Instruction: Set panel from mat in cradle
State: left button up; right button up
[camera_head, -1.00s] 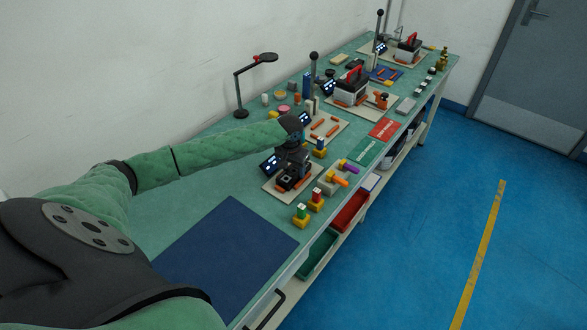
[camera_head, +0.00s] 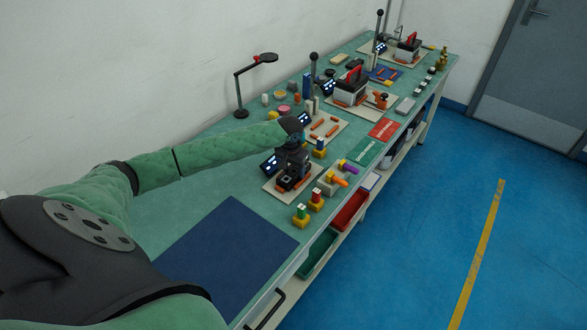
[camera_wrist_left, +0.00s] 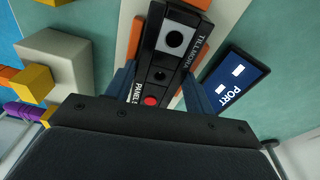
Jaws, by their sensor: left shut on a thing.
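My left gripper (camera_wrist_left: 160,90) is shut on the panel (camera_wrist_left: 160,75), a narrow dark piece with a white square around a black round feature, a red button and white lettering. Its two blue-grey fingers sit on either side of it. In the head view my left gripper (camera_head: 291,160) points down over the cradle (camera_head: 289,183), which has orange and black parts on a pale board. Orange cradle parts (camera_wrist_left: 136,40) flank the panel in the wrist view. I cannot tell whether the panel is fully seated. The blue mat (camera_head: 228,255) looks bare. My right gripper is out of view.
A small dark screen labelled PORT (camera_wrist_left: 234,82) stands close beside the gripper. Yellow-based blocks with red (camera_head: 316,200) and green (camera_head: 301,215) tops stand near the front edge. A grey block with orange and purple pieces (camera_head: 337,180) is right of the cradle. A black lamp (camera_head: 241,90) stands behind.

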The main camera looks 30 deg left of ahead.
pick_arm(q)
jog(key=shift+f+p, duration=0.15)
jog(key=shift+p, duration=0.4)
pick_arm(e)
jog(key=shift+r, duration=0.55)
pick_arm(q)
jog(key=o, duration=1.4)
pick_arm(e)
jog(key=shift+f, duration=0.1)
